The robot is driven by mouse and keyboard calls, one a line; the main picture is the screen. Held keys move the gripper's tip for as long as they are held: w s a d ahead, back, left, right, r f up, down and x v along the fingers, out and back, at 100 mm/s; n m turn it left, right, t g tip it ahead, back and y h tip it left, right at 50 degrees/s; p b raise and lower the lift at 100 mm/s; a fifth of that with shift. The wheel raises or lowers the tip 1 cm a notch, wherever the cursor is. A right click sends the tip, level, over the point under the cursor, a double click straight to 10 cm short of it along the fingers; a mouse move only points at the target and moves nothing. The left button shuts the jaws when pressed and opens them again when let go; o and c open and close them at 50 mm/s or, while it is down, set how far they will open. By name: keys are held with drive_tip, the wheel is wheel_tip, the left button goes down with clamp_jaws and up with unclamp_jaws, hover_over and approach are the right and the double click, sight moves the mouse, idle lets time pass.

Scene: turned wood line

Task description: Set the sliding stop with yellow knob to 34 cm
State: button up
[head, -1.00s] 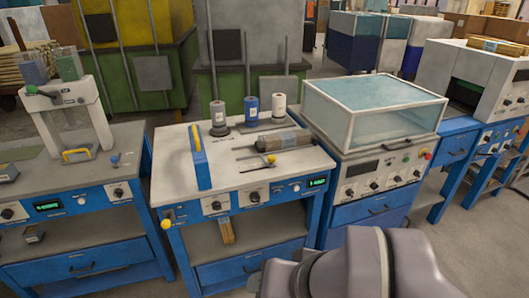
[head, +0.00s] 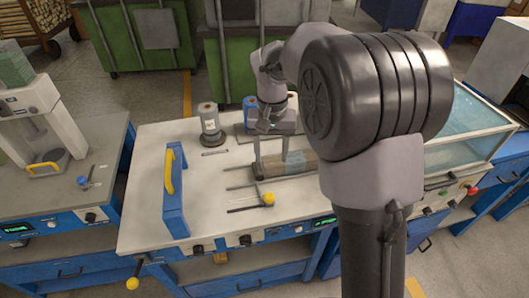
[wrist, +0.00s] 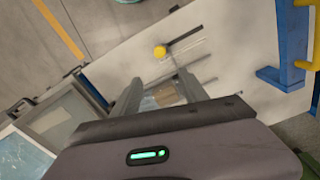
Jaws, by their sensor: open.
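The sliding stop with a yellow knob (head: 268,198) sits on the pale bench top, at the right end of a thin dark rail (head: 243,208) near the front edge. The knob also shows in the wrist view (wrist: 160,51), just beyond the fingertips. My gripper (head: 271,158) points down, open and empty, behind the knob and above or beside a grey-brown cylinder (head: 300,163). The fingers do not touch the knob. No scale marks are legible, so the stop's setting cannot be read.
A blue fence with a yellow handle (head: 174,190) stands left on the bench. Spools (head: 209,122) stand at the back. Another yellow ball (head: 132,283) sticks out at the bench's front left. A glass-covered machine (head: 470,125) is at the right. The bench between fence and rail is mostly clear.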

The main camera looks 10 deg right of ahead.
drive_tip(key=b, duration=0.2)
approach(269, 196)
wheel_tip(269, 196, down, 9)
drive_tip(key=b, duration=0.4)
drive_tip(key=shift+w+r, duration=0.1)
drive_tip(key=shift+r, duration=0.1)
drive_tip(key=shift+c, duration=0.4)
clamp_jaws()
